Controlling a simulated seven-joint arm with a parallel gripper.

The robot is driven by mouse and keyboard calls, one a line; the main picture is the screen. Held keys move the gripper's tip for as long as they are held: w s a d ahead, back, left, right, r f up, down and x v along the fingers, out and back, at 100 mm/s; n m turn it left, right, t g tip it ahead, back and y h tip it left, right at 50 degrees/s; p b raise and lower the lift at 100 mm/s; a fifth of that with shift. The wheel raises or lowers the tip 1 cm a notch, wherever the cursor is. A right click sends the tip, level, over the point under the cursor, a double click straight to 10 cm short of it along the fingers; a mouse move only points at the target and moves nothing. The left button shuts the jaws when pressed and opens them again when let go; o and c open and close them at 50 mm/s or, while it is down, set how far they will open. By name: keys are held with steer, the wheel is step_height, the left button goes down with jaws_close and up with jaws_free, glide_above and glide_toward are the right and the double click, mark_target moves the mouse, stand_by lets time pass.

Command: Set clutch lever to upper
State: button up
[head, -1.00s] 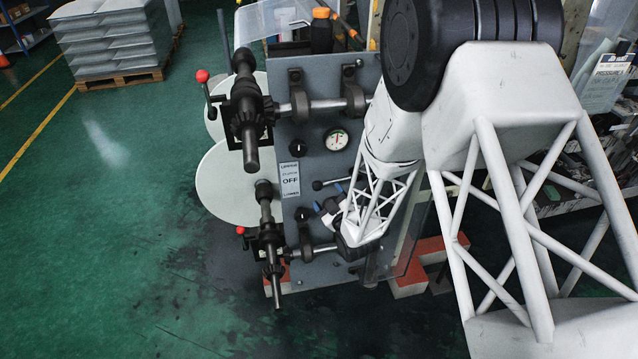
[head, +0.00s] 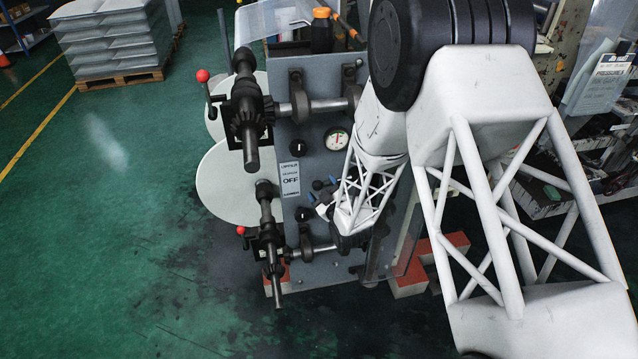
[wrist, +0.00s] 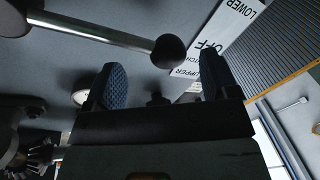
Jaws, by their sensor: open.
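The clutch lever, a metal rod with a black ball knob (wrist: 169,52), reaches in from the left in the wrist view. In the head view its small dark knob (head: 317,185) stands just right of the white label (head: 290,179) reading OFF. The label also shows in the wrist view (wrist: 215,42), with LOWER at top and UPPER nearer the fingers. My gripper (wrist: 161,70) is open, its two blue-padded fingers apart and empty. The knob appears between and slightly past the fingertips; I cannot tell its depth. In the head view my gripper (head: 322,190) is at the panel, partly hidden by my wrist.
The grey panel (head: 330,256) carries a pressure gauge (head: 336,139) and black knobs. Geared shafts with red-knobbed handles (head: 203,76) jut out to the left, upper and lower. Green floor lies open at left.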

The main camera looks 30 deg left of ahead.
mark_target(321, 186)
steer(key=shift+x, duration=1.75)
steer(key=c, duration=1.3)
steer(key=shift+o, duration=0.2)
steer(key=shift+w+d+r+m+t+y, duration=0.1)
steer(key=shift+r+m, duration=0.55)
steer(key=shift+r, duration=0.05)
steer(key=shift+w+d+r+m+t+y, duration=0.1)
steer(key=shift+d+r+m, duration=0.05)
steer(key=shift+r+m, duration=0.5)
steer(key=shift+w+d+r+m+t+y, duration=0.1)
steer(key=shift+w+r+m, duration=0.05)
steer(key=shift+r+m, duration=0.5)
steer(key=shift+w+d+r+m, duration=0.25)
steer(key=shift+r+m, duration=0.35)
steer(key=shift+m, duration=0.1)
steer(key=shift+w+d+r+m, duration=0.25)
steer(key=shift+r+m, duration=0.4)
steer(key=o, duration=1.3)
steer(key=shift+c, duration=0.2)
steer(key=shift+s, duration=0.1)
